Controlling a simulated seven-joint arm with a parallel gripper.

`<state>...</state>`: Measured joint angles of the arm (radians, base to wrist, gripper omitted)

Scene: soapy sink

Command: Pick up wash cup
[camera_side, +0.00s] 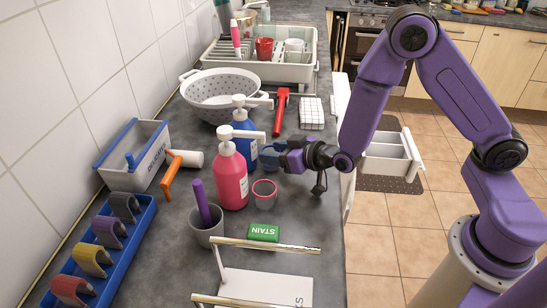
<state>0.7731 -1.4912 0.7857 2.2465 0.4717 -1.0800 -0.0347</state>
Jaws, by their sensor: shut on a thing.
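My gripper (279,156) reaches in from the right, low over the counter beside the soap bottles. It is shut on a small blue cup-like thing (268,155), partly hidden by the fingers and close to the blue pump bottle (243,137). I cannot tell for sure whether this is the wash cup, or whether it touches the counter. A small pink and grey cup (264,195) stands upright in front of the gripper, apart from it, just right of the pink pump bottle (231,177).
A grey cup (207,228) holds a purple stick. A green STAIN block (264,232) and a white rack (265,285) are at the front. A white colander (221,97), a red-handled tool (281,108) and a dish rack (260,70) stand behind. Bare counter lies right of the pink cup.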

